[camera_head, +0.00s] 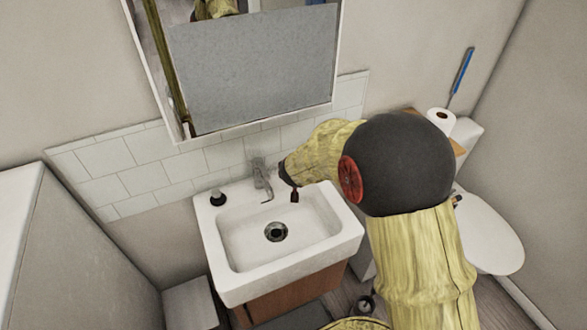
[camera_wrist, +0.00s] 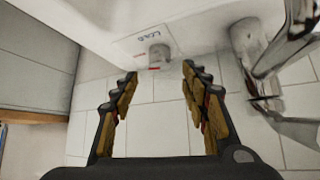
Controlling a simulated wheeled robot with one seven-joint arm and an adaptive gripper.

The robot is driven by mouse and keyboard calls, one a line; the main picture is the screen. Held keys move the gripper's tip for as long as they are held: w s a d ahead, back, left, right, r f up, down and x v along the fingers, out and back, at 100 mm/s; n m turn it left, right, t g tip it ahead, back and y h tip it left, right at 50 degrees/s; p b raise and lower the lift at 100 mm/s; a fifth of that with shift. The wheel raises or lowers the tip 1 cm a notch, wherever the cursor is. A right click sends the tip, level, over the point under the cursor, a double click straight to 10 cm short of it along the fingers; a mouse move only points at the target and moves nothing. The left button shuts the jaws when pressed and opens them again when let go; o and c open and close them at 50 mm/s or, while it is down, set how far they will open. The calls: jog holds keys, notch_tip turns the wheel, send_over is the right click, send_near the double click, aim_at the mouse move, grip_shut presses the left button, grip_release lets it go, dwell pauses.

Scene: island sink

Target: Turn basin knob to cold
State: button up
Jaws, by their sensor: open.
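The basin knob (camera_wrist: 158,57) is a short grey cylinder in the wrist view, beside a small white label with blue lettering and a red mark. The lettering is not clearly legible. My gripper (camera_wrist: 160,74) is open, its two fingers spread with the knob ahead, roughly between the tips; contact cannot be told. In the head view my gripper (camera_head: 289,184) is over the back right of the white basin (camera_head: 228,272), right of the grey metal faucet (camera_head: 262,175). The faucet (camera_wrist: 252,48) also shows at the right of the wrist view. The knob is hidden in the head view.
A tiled wall strip (camera_head: 145,155) and a mirror cabinet (camera_head: 255,65) are behind the basin. A dark-topped bottle (camera_head: 217,197) stands on its left rim. A toilet (camera_head: 490,232) and a paper roll (camera_head: 441,120) are at right. The faucet is close beside my gripper.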

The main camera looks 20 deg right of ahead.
jog(key=b+x, duration=0.2)
jog(key=x, duration=0.3)
jog(key=shift+w+f, duration=0.1)
jog(key=shift+f, duration=0.05)
jog(key=c, duration=0.3)
jog(key=c, duration=0.8)
jog(key=shift+c, duration=0.3)
jog(key=p, duration=0.3)
jog(key=shift+a+r+m, duration=0.1)
jog(key=shift+r+m, duration=0.1)
jog(key=shift+m, duration=0.2)
jog(key=shift+f+m+h+p, duration=0.2)
jog(key=shift+m+h+p, duration=0.25)
jog(key=shift+p, duration=0.3)
jog(key=o, duration=1)
